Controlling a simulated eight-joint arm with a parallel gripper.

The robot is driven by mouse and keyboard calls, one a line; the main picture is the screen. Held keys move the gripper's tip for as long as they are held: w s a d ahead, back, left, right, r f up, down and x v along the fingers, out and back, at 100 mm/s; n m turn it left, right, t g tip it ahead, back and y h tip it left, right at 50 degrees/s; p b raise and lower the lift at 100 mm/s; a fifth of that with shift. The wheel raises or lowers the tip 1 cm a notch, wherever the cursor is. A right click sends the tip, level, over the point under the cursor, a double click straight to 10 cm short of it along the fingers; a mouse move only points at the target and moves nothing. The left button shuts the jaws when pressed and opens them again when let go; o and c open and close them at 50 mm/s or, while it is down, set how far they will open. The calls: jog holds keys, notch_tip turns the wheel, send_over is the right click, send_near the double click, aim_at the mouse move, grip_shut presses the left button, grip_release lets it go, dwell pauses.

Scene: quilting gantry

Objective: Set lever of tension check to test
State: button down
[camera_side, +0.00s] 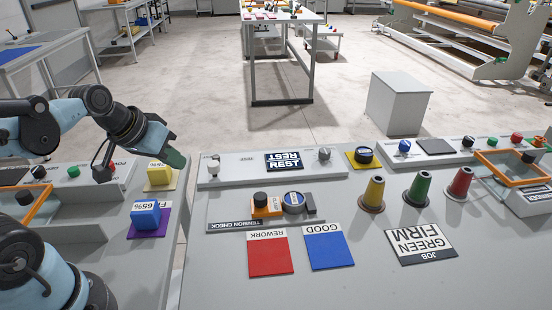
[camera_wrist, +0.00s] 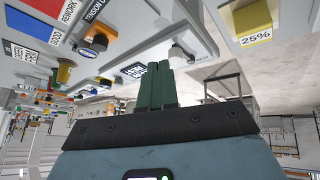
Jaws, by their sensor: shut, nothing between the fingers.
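The tension check (camera_side: 222,226) is a grey tray on the bench, holding an orange block with a black knob (camera_side: 261,199) and a round dark gauge (camera_side: 293,202).
A grey knob (camera_side: 323,154) and a yellow-based black knob (camera_side: 362,155) are right of the display. Red (camera_side: 268,256) and blue (camera_side: 328,251) pads lie in front. Thread cones stand farther right. A left bench holds yellow (camera_side: 159,173) and blue (camera_side: 145,214) blocks.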

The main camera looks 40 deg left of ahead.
aim_at(215, 163)
jog(key=a+n, duration=0.4)
jog(key=a, duration=0.5)
jog(key=shift+s+f+n+t+h, duration=0.25)
jog(key=shift+f+n+t+h, duration=0.05)
jog(key=shift+f+t, duration=0.1)
jog(key=shift+w+d+f, duration=0.55)
jog(key=shift+w+f, duration=0.8)
jog(key=shift+w, duration=0.15)
jog(key=shift+w+d+f, duration=0.6)
jog(key=shift+w+f, duration=0.7)
jog(key=shift+w, duration=0.15)
jog(key=shift+w+d+f, duration=0.55)
jog(key=shift+w+f, duration=0.8)
jog(key=shift+w, duration=0.15)
jog(key=shift+d, duration=0.1)
